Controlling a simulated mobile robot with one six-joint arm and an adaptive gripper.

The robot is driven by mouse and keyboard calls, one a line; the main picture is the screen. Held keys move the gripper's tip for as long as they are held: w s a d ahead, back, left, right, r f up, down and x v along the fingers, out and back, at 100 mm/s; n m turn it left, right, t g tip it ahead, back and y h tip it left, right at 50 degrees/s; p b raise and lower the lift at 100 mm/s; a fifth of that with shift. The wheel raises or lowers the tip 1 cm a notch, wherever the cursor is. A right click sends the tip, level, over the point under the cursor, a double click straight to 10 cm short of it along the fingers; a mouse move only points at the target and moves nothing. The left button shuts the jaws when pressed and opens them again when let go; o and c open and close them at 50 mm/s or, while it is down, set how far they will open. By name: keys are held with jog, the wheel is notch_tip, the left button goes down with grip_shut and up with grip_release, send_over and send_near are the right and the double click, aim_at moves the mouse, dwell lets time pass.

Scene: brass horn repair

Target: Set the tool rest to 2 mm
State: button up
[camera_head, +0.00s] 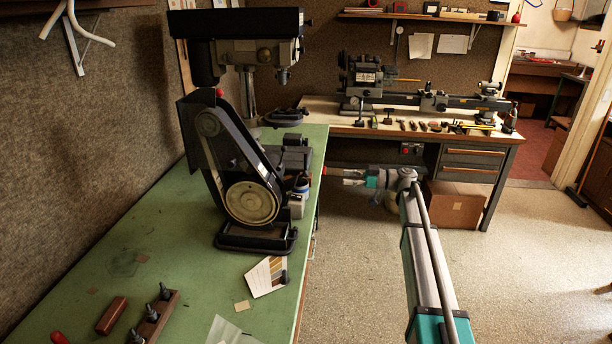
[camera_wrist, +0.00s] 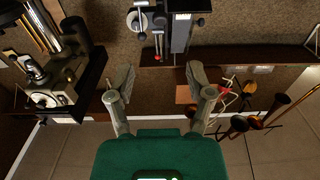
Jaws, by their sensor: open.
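A dark belt grinder (camera_head: 208,130) with a pale round wheel (camera_head: 251,202) stands on the green bench. Small dark parts (camera_head: 292,150) sit at its right side, but I cannot make out which part is the tool rest or any gap at it. My gripper (camera_head: 330,175) is just off the bench's right edge, pointing left towards the grinder and apart from it. In the wrist view my gripper (camera_wrist: 160,80) is open, with its two fingers wide apart and nothing between them.
The green bench (camera_head: 150,215) holds a card (camera_head: 267,276), a wooden block with dark bolts (camera_head: 153,318) and a drill press (camera_head: 246,55). A lathe (camera_head: 430,98) stands on the back bench. A cardboard box (camera_head: 455,205) is below it. The floor at right is clear.

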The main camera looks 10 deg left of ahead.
aim_at(308, 175)
jog(key=shift+a, duration=0.1)
jog(key=shift+a, duration=6.8)
grip_shut()
